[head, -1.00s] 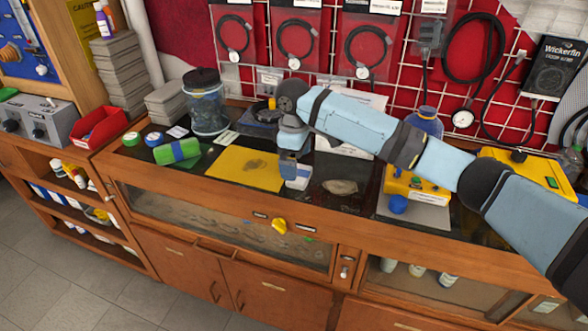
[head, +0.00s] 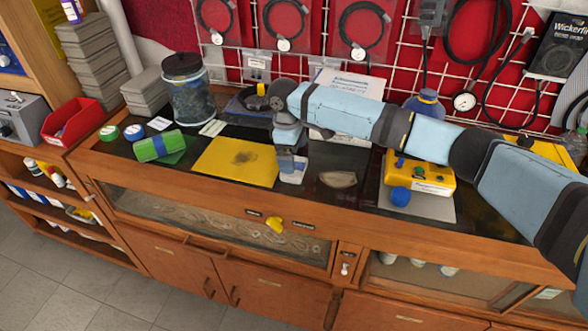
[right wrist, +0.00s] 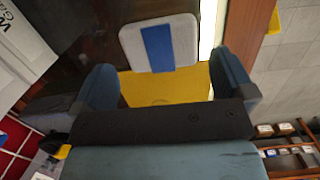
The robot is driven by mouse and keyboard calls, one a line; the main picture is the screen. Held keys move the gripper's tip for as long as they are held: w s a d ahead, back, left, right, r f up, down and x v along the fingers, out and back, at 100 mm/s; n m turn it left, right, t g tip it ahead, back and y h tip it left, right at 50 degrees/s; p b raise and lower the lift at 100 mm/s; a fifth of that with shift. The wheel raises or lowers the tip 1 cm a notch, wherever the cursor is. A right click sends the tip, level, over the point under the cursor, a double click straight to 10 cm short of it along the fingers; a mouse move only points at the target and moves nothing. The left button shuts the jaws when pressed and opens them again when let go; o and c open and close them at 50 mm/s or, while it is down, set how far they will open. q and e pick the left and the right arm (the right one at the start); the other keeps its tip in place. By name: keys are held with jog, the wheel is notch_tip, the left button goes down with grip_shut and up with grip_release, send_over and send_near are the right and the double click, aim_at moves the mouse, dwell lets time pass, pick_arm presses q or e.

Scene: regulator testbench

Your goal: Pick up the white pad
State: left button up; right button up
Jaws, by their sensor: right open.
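The white pad (head: 294,176) lies on the dark bench top at the right edge of a yellow mat (head: 234,163). In the right wrist view the white pad (right wrist: 186,42) shows a blue band across its middle. My right gripper (head: 291,160) points down at the pad in the head view and partly covers it. In the right wrist view my right gripper (right wrist: 165,68) is open, its fingers apart, with the pad ahead of and between the tips. I cannot tell whether they touch it. My left gripper is out of view.
A small dish (head: 338,180) lies right of the pad. A yellow device (head: 425,176) with a blue knob sits farther right. A wire grid with hoses rises behind.

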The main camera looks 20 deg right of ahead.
notch_tip(320, 180, down, 5)
jog(key=shift+s+d+r, duration=0.1)
jog(key=shift+d+r, duration=0.05)
jog(key=shift+c, duration=0.2)
jog(key=c, duration=0.6)
jog(key=shift+r, duration=0.1)
notch_tip(320, 180, up, 20)
jog(key=shift+f+p, duration=0.1)
jog(key=shift+p, duration=0.35)
jog(key=shift+o, duration=0.5)
